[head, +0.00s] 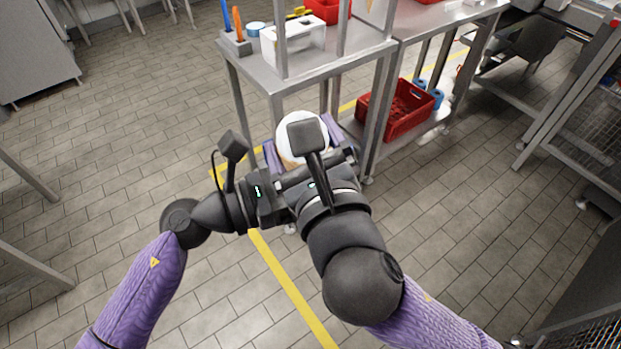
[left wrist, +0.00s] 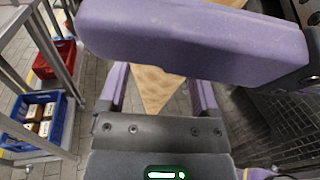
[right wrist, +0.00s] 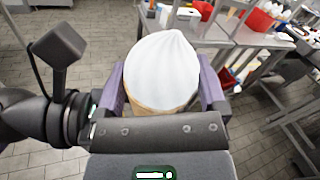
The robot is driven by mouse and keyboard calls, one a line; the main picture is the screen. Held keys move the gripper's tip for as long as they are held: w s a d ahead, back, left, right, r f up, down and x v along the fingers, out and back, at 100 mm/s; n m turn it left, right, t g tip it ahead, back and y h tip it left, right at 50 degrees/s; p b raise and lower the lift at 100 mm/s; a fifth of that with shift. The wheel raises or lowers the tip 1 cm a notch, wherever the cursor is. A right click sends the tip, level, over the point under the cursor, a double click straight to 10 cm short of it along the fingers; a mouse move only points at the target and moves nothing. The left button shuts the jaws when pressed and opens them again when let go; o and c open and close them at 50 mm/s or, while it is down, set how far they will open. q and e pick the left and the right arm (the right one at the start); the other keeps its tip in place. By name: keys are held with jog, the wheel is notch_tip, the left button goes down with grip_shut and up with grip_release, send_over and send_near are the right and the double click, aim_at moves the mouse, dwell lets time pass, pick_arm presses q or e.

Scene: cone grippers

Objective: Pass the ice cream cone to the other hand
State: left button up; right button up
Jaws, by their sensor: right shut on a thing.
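The ice cream cone has white ice cream (head: 286,139) on a tan waffle cone. My right gripper (head: 301,143) is shut on it, with one purple finger on each side. In the right wrist view the white top (right wrist: 162,68) fills the space between the fingers (right wrist: 161,88). In the left wrist view the waffle part (left wrist: 154,88) points down between my left gripper's fingers (left wrist: 160,85), which stand apart with gaps on both sides. A purple finger of my right gripper crosses the top of that view.
A steel table (head: 345,62) with a white box (head: 293,42) stands just beyond the grippers. A red crate (head: 398,112) sits on a lower shelf to the right. A blue crate (left wrist: 15,128) shows in the left wrist view. Tiled floor lies open around my arms.

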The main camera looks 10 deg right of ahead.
pick_arm(q)
jog(key=c, duration=0.7)
jog(key=shift+c, duration=0.7)
pick_arm(e)
jog(key=o, duration=0.6)
